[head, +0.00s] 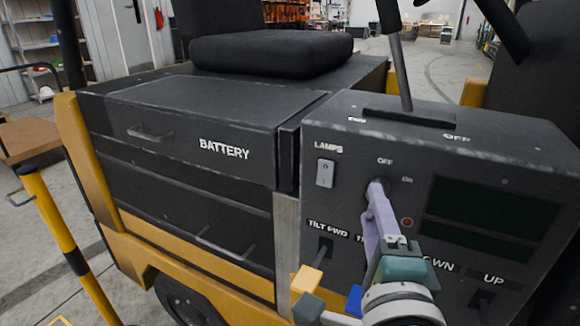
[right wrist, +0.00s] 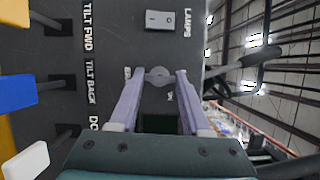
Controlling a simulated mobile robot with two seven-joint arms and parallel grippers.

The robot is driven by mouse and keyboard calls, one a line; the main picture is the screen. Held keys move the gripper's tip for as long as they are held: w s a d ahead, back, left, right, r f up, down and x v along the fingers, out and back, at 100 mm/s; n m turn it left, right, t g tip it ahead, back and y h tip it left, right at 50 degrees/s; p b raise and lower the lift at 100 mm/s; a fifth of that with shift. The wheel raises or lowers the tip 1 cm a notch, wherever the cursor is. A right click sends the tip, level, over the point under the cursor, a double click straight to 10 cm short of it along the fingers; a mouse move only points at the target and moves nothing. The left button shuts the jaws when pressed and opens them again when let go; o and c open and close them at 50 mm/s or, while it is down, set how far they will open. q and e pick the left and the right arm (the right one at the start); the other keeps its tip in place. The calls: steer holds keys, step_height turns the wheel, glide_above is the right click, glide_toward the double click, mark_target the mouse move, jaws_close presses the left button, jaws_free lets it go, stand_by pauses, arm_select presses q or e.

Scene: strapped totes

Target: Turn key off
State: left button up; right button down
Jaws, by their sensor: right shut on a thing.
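The key (right wrist: 158,76) sits in its switch on the dark control panel (head: 335,130) of a forklift-like vehicle. My right gripper (head: 377,190) reaches up to the switch from below, and its pale purple fingers hide most of the key in the head view. In the right wrist view my right gripper (right wrist: 166,75) has a finger on each side of the grey key and is shut on it. "OFF" is printed above the switch and "ON" to its upper right. The key's exact angle is hard to tell. My left gripper is not in view.
A lamps rocker switch (head: 325,173) is left of the key. A red light (head: 407,222) and dark displays (head: 490,208) are to the right. Levers with a yellow knob (head: 306,280) and a blue knob (head: 354,300) stick out below. A tall lever (head: 396,60) rises from the panel top.

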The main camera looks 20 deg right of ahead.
steer(key=shift+n+p, duration=0.3)
steer(key=shift+p, duration=0.05)
stand_by(0.3)
steer(key=shift+c, duration=1.8)
jaws_free()
steer(key=b+v, duration=0.1)
steer(key=v, duration=0.9)
steer(key=shift+r, duration=0.1)
